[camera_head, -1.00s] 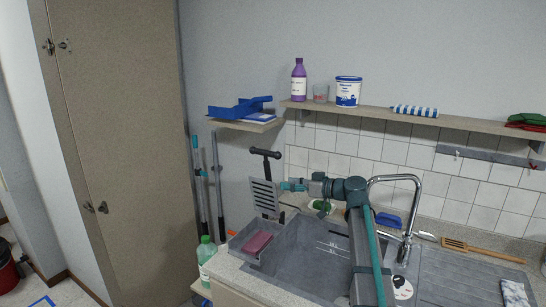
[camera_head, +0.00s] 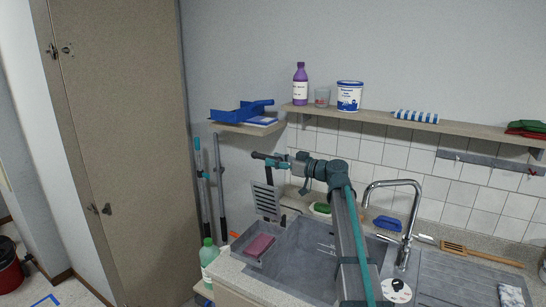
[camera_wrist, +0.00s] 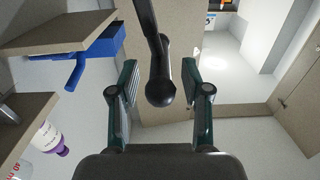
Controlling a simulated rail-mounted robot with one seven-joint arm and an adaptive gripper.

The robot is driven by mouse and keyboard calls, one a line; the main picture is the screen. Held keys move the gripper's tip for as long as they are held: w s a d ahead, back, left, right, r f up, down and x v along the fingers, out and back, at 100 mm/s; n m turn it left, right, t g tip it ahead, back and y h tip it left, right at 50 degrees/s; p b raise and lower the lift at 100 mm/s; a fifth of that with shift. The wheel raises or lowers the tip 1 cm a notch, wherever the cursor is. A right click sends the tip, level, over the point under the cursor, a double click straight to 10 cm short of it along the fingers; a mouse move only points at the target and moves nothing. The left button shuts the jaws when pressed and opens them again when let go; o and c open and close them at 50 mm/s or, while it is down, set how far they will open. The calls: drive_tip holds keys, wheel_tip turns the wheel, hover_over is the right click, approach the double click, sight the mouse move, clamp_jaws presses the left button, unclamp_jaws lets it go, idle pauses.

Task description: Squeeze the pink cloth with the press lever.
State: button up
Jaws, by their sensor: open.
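The pink cloth (camera_head: 260,246) lies in a small grey tray (camera_head: 240,243) at the left end of the sink, below the raised press. The press has a slotted grey plate (camera_head: 267,200), upright or nearly so, and a black lever with a T-shaped handle (camera_head: 260,155) at its top. My gripper (camera_head: 281,165) is at the handle in the head view, hiding part of it. In the wrist view, the black handle (camera_wrist: 160,88) with its rounded end lies between the fingers of my open gripper (camera_wrist: 158,92), with visible gaps on both sides.
A wall shelf (camera_head: 420,122) holds a purple bottle (camera_head: 300,84) and a white tub (camera_head: 349,96). A lower shelf (camera_head: 250,128) with a blue dustpan (camera_head: 240,112) is close above my gripper. The tap (camera_head: 408,220) stands right of my arm. A green bottle (camera_head: 208,258) stands left of the tray.

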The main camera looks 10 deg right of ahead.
drive_tip(key=shift+w+a, duration=0.4)
drive_tip(key=shift+a, duration=0.1)
clamp_jaws()
